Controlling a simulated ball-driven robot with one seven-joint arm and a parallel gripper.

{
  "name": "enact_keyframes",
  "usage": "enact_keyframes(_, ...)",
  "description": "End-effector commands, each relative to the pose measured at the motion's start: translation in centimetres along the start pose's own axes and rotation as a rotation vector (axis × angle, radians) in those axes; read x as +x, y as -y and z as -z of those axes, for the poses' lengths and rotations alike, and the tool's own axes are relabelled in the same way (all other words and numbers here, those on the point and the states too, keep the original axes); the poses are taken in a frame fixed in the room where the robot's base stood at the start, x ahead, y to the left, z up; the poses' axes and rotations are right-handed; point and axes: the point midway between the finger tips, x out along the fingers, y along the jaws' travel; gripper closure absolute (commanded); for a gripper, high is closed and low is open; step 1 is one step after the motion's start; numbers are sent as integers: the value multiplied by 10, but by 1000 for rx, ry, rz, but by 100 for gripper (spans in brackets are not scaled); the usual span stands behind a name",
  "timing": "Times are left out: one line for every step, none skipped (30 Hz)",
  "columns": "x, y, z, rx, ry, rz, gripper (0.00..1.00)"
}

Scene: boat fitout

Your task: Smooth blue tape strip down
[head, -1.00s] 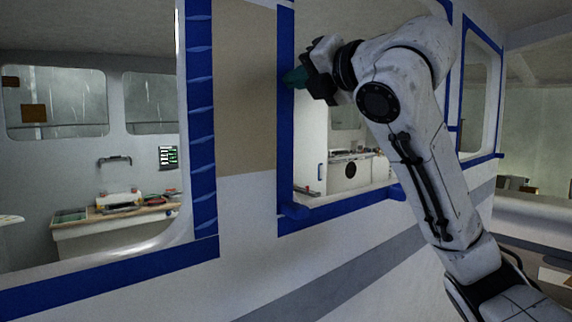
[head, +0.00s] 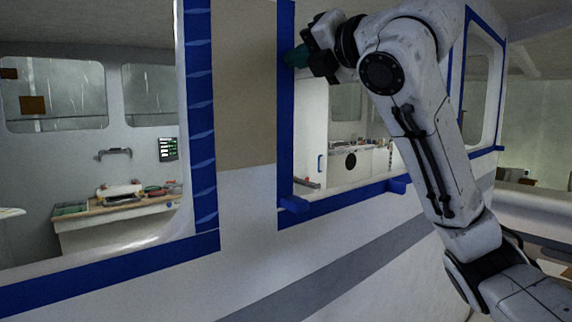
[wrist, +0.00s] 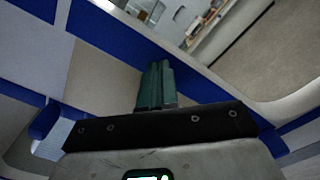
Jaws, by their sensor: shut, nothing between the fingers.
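A blue tape strip (head: 285,120) runs up the left edge of the middle window opening in the head view. It looks flat along its visible length. Another blue strip (head: 201,120) on the left window's right edge shows several pale ridges across it. My gripper (head: 296,56), with teal fingers, is at the upper part of the middle window's strip; I cannot tell if it touches. In the wrist view my shut, empty fingers (wrist: 155,85) appear over a blue band (wrist: 120,40) and the beige wall panel, and hide part of them.
A cluttered counter (head: 115,212) shows through the left window. The wall below (head: 250,220) is clear.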

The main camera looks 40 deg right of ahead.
Motion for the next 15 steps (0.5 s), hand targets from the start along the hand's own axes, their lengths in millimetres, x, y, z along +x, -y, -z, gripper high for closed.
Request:
enact_keyframes(0,0,0,0,0,0,100)
enact_keyframes(0,0,0,0,0,0,100)
enact_keyframes(0,0,0,0,0,0,100)
enact_keyframes(0,0,0,0,0,0,100)
enact_keyframes(0,0,0,0,0,0,100)
enact_keyframes(0,0,0,0,0,0,100)
enact_keyframes(0,0,0,0,0,0,100)
enact_keyframes(0,0,0,0,0,0,100)
enact_keyframes(0,-1,-1,0,0,0,100)
enact_keyframes(0,-2,-2,0,0,0,100)
enact_keyframes(0,-3,-3,0,1,0,100)
enact_keyframes(0,-4,-4,0,1,1,100)
enact_keyframes(0,-6,-6,0,0,1,100)
enact_keyframes(1,-7,-7,0,0,1,100)
enact_keyframes(1,-10,-9,-1,0,0,100)
